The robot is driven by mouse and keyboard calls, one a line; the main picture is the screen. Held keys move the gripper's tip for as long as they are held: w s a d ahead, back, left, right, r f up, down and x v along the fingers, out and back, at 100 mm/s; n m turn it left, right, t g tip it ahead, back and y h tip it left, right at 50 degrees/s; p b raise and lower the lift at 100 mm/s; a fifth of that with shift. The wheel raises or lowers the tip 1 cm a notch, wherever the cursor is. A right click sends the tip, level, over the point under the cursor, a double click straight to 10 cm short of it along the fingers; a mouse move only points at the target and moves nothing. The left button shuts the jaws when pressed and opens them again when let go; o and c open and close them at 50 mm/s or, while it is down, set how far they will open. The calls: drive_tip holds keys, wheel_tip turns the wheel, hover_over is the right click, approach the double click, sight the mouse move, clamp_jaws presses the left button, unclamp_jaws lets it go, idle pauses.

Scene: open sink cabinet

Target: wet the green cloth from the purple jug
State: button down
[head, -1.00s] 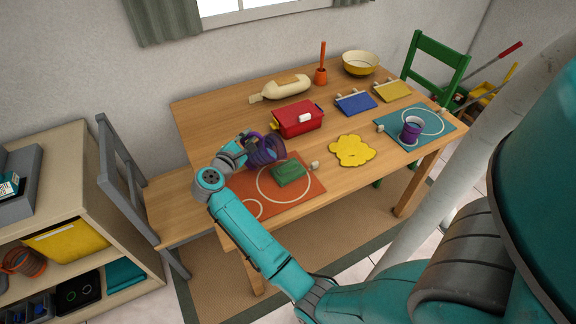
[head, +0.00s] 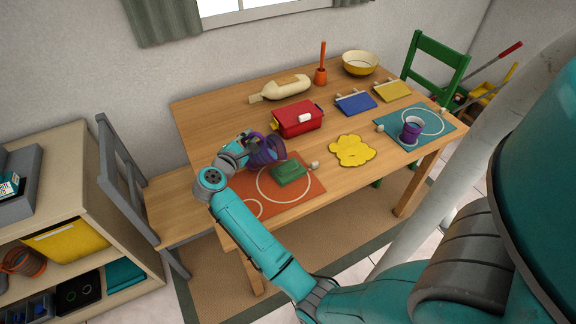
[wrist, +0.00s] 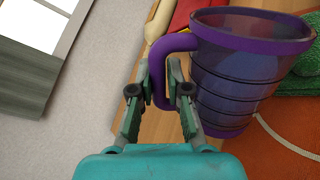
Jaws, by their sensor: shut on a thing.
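The see-through purple jug (head: 268,151) is held in the air above the far part of the orange mat (head: 309,187). My gripper (head: 243,143) is on its left. In the wrist view my gripper (wrist: 160,92) has its fingers shut on either side of the jug's handle (wrist: 160,62); the jug's body (wrist: 236,78) is to the right. The green cloth (head: 289,174) lies folded on the orange mat, in front and to the right of the jug. In the wrist view the cloth (wrist: 297,88) is partly hidden behind the jug. I cannot make out any liquid.
A red box (head: 297,119) stands just behind the jug. A yellow cloth-like piece (head: 352,151) lies to the right. A purple cup (head: 411,129) stands on a teal mat (head: 432,121). A cream bottle (head: 287,88) lies near the back. A chair (head: 139,190) is at left.

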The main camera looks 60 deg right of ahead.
drive_tip(key=shift+s+r+m, duration=0.1)
drive_tip(key=shift+s+m, duration=0.1)
drive_tip(key=shift+m, duration=0.1)
idle(1.0)
drive_tip(key=shift+s+d+r+m, duration=0.25)
drive_tip(key=shift+s+r+m, duration=0.4)
drive_tip(key=shift+r+m, duration=0.2)
idle(2.5)
drive_tip(key=w+f+n, duration=0.1)
drive_tip(key=w+a+f+n, duration=0.1)
drive_tip(key=w+n, duration=0.1)
drive_tip(key=shift+f+n, duration=0.1)
drive_tip(key=shift+n, duration=0.15)
drive_tip(key=shift+n+g, duration=0.3)
drive_tip(key=shift+w+a+f+n+h, duration=0.15)
drive_tip(key=shift+w+f+n+h, duration=0.15)
drive_tip(key=shift+w+n, duration=0.4)
drive_tip(key=shift+w+a+f+n+h, duration=0.25)
drive_tip(key=shift+w+f+n, duration=0.5)
drive_tip(key=shift+n, duration=0.25)
drive_tip(key=shift+w+a+f+n+h, duration=0.2)
drive_tip(key=shift+w+f+n, duration=0.4)
drive_tip(key=shift+w+n, duration=0.35)
drive_tip(key=shift+w+a+f+n+h, duration=0.25)
drive_tip(key=shift+w+f+n, duration=0.45)
drive_tip(key=shift+n, duration=0.35)
